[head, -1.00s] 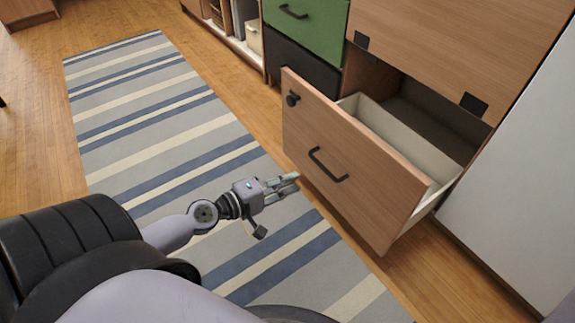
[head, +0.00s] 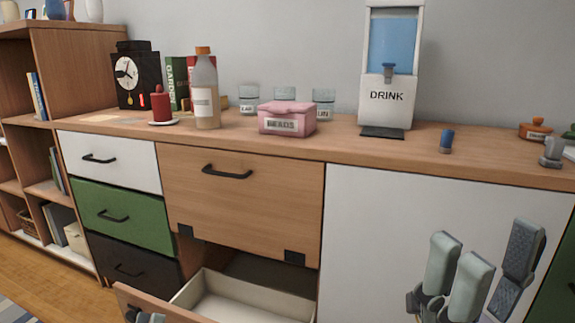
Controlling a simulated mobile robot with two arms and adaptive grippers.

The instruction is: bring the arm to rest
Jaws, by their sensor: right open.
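My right gripper (head: 493,243) is at the lower right in the head view, fingers up and spread apart, with nothing between them. It shows in front of the white cabinet door. My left gripper (head: 148,317) barely shows at the bottom edge, by the front of the open drawer. Only small grey parts of it are in view, so its fingers cannot be judged. The open bottom drawer (head: 245,297) is pulled out below the wooden flap front (head: 250,200), and its pale inside looks empty where visible.
The sideboard top (head: 345,147) holds a bottle (head: 205,95), a red candle (head: 161,104), a pink box (head: 287,118), several jars, a drink dispenser (head: 388,75) and a small blue item (head: 446,141). Shelves (head: 75,65) stand at left. The open drawer juts out low in front.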

